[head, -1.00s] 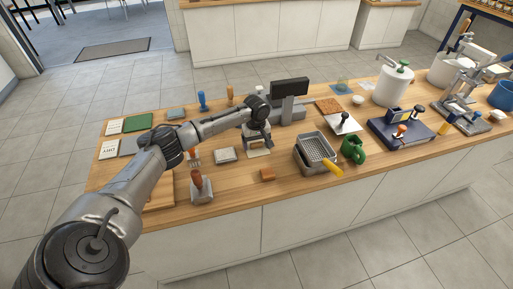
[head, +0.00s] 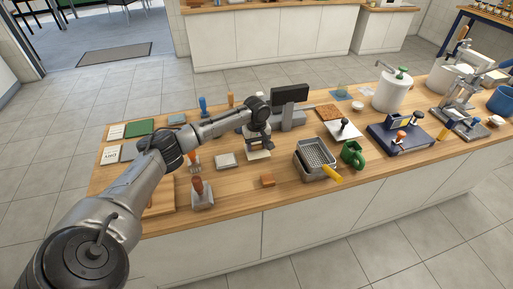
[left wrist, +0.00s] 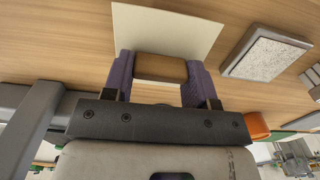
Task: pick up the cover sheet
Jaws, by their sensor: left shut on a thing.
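The cover sheet (head: 259,155) is a flat cream sheet near the middle of the wooden counter, just below my left gripper (head: 257,146) in the head view. In the left wrist view the sheet (left wrist: 203,32) lies beyond the fingertips, with a small brown block-like grip on it. My left gripper (left wrist: 160,72) has its two purple fingers shut on this brown grip, one on each side. Whether the sheet touches the counter or hangs just above it I cannot tell. My right gripper is not in view.
A grey pad (head: 226,161) lies just left of the sheet, and a brown block (head: 267,180) lies in front. A grey scale with a dark display (head: 290,97) stands behind.

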